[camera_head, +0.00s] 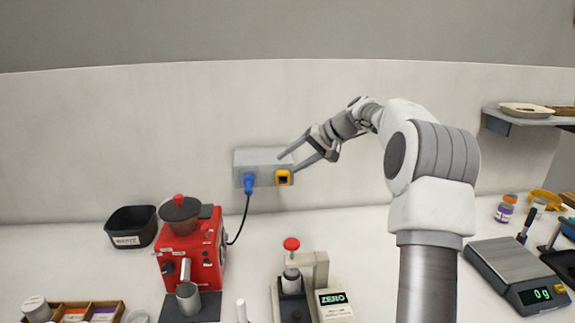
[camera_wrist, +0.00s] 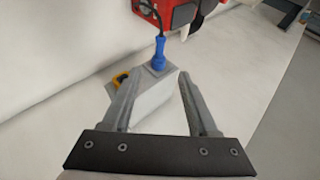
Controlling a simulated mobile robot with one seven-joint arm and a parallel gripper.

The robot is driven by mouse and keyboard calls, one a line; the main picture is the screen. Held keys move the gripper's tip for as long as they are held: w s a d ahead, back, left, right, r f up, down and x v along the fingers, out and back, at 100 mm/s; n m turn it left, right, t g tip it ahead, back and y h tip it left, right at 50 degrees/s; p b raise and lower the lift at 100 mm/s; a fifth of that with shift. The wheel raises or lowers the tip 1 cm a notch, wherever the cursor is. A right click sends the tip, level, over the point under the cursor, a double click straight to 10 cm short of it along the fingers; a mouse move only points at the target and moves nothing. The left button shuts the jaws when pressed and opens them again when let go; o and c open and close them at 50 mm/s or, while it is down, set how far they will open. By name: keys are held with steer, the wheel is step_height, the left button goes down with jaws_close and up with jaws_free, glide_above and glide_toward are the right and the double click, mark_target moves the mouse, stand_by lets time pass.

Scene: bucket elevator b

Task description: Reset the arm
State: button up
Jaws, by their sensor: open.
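My arm reaches from the right toward the back wall in the head view. My gripper (camera_head: 288,163) is open and empty, with its fingers near the right side of a grey outlet box (camera_head: 260,157) on the wall. In the wrist view my gripper (camera_wrist: 158,82) has its two fingers spread apart, with the outlet box (camera_wrist: 155,98) beyond and between them. I cannot tell whether a finger touches the box. A blue plug (camera_head: 249,182) sits in the box, and it also shows in the wrist view (camera_wrist: 158,58). An orange-yellow socket (camera_head: 283,178) is beside it.
A red grinder (camera_head: 190,255) with a dark cord stands below left of the box. A black bin (camera_head: 132,227), a press with a red knob (camera_head: 291,245), and a scale reading 0 g (camera_head: 512,272) stand on the counter. A shelf (camera_head: 530,116) juts out at upper right.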

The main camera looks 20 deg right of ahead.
stand_by(0.3)
steer(key=s+a+r+n+g+h, duration=0.1)
steer(key=s+a+r+n+h, duration=0.15)
steer(key=s+a, duration=0.6)
steer(key=s+a+r+n+h, duration=0.1)
steer(key=s+a+r+h, duration=0.3)
steer(key=s, duration=0.8)
steer(key=s+f, duration=0.4)
steer(key=s, duration=0.6)
steer(key=s+f, duration=0.4)
steer(key=s, duration=0.7)
steer(key=shift+s+d+f+n+h, duration=0.15)
steer(key=shift+d+f+n+h, duration=0.15)
steer(key=shift+d+n+h, duration=0.1)
